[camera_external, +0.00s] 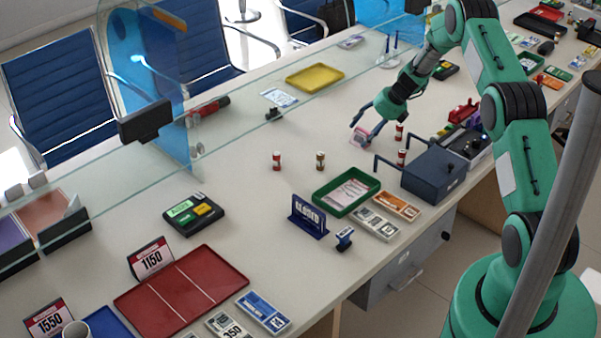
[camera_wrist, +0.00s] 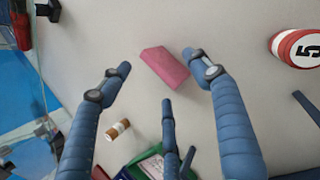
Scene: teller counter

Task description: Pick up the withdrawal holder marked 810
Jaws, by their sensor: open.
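My gripper (camera_external: 363,131) is open above the counter, near its middle, with its blue fingers pointing down. A small pink block (camera_external: 361,139) lies on the counter just below the fingertips. In the wrist view the pink block (camera_wrist: 165,67) appears between the two upper fingertips of my gripper (camera_wrist: 156,62), with a third finger below it; nothing is clearly held. I cannot read 810 on anything in either view.
A yellow tray (camera_external: 314,78) lies behind, by the glass screen. Bare counter lies left of the gripper.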

